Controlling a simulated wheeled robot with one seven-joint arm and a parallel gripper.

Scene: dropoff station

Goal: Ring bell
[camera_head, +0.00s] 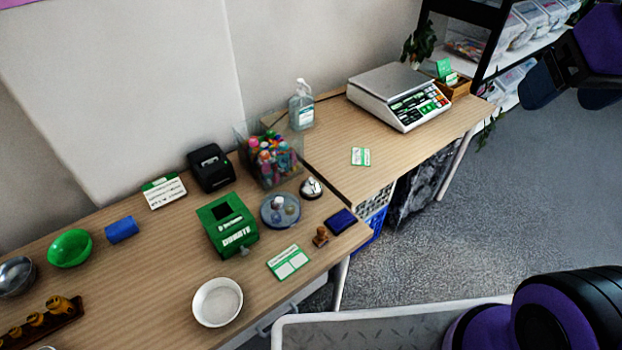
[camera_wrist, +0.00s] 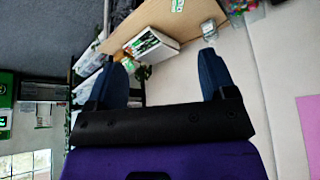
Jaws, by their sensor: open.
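A small silver bell (camera_head: 311,187) on a dark base stands on the wooden table in the head view. It sits between the clear box of colourful bottles and the blue ink pad, right of a round dish. My gripper (camera_head: 560,88) is at the upper right of the head view, over the floor and far from the bell. In the wrist view my gripper (camera_wrist: 165,75) shows two blue fingers wide apart with nothing between them. I cannot make out the bell in the wrist view.
Around the bell are a clear box of bottles (camera_head: 268,158), a round dish (camera_head: 280,209), a wooden stamp (camera_head: 320,236), a blue ink pad (camera_head: 340,221) and a green donation box (camera_head: 228,225). A scale (camera_head: 398,97) stands farther right. A dark shelf rack (camera_head: 490,45) is near my gripper.

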